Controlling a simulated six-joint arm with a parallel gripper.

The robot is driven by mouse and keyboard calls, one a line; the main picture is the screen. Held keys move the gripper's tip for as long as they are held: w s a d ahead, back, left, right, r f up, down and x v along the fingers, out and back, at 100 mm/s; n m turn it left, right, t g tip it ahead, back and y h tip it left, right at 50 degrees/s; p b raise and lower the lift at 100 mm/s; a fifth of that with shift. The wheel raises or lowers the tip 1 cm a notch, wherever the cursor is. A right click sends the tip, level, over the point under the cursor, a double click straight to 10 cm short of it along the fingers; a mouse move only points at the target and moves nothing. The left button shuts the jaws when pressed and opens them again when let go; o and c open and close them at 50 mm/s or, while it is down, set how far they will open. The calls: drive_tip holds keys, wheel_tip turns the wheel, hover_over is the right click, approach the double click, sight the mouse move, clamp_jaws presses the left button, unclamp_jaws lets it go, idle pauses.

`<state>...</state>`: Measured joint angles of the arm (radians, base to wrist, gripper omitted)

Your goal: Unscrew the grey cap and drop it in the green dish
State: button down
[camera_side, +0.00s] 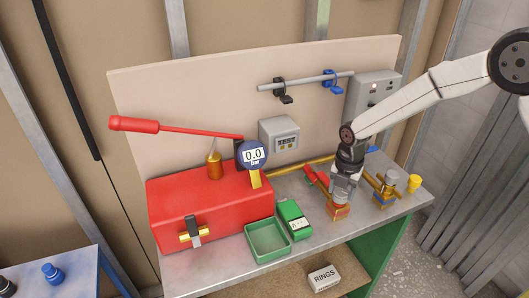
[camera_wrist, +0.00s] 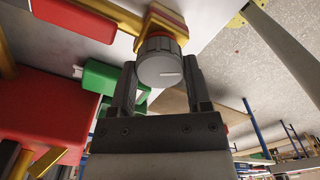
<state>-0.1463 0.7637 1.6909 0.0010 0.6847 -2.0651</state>
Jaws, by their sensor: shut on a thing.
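The grey cap (camera_wrist: 160,62) is a ribbed round knob with a pale line on its face. In the wrist view it sits between the two fingers of my gripper (camera_wrist: 161,76), which is shut on it. The cap is at the end of a brass fitting (camera_wrist: 166,18) with a red part beside it. In the side view my gripper (camera_side: 342,190) points down over the orange-brass fitting (camera_side: 338,212), and its fingers mostly hide the cap. The green dish (camera_side: 268,241) is an empty open square tray on the bench, left of my gripper.
A green box (camera_side: 293,219) stands between the dish and the fitting. A red pump box (camera_side: 210,213) with a long red lever (camera_side: 185,130) fills the bench's left. A second brass valve (camera_side: 384,188) and a yellow cap (camera_side: 414,183) stand to the right. A panel (camera_side: 200,85) rises behind.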

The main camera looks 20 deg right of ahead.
drive_tip(key=shift+n, duration=1.5)
drive_tip(key=shift+n, duration=1.7)
drive_tip(key=shift+n, duration=1.7)
